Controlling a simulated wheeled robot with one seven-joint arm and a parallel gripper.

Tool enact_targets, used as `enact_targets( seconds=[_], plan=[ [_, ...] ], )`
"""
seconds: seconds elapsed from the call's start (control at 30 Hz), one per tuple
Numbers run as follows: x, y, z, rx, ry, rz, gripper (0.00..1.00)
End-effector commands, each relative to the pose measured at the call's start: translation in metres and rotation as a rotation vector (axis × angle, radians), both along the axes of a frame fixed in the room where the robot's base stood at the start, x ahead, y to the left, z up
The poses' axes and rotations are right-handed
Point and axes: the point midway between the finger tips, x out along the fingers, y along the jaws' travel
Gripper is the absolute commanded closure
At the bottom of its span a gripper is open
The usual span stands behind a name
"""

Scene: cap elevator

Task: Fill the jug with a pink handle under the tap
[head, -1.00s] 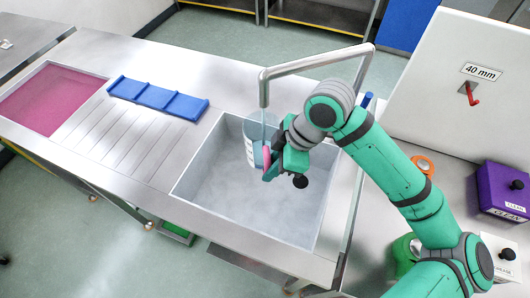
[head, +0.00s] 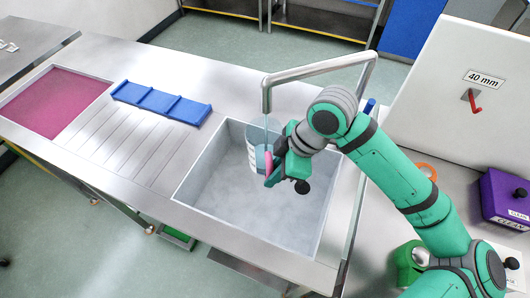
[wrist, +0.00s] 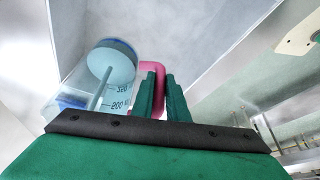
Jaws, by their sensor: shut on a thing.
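The jug (head: 251,150) is clear with a pink handle (head: 268,164). It is upright over the sink, under the end of the tap (head: 266,95), and a thin stream of water runs into it. In the wrist view the jug (wrist: 84,88) shows scale marks and bluish water inside, with the stream entering it. My gripper (head: 276,168) is shut on the pink handle, which also shows between the fingers in the wrist view (wrist: 151,69). My gripper (wrist: 160,92) hides part of the handle.
The sink (head: 230,200) is otherwise empty. A blue ridged tray (head: 160,103) lies on the steel drainer to the left, beside a pink basin (head: 55,100). A white panel marked 40 mm (head: 450,110) and a purple box (head: 505,195) stand on the right.

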Motion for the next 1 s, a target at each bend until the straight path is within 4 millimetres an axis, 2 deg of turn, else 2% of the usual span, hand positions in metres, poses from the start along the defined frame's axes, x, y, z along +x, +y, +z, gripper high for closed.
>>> enact_targets(
  seconds=[1.0],
  plan=[
    [-0.006, -0.008, 0.000, 0.000, 0.000, 0.000, 1.00]
  ],
)
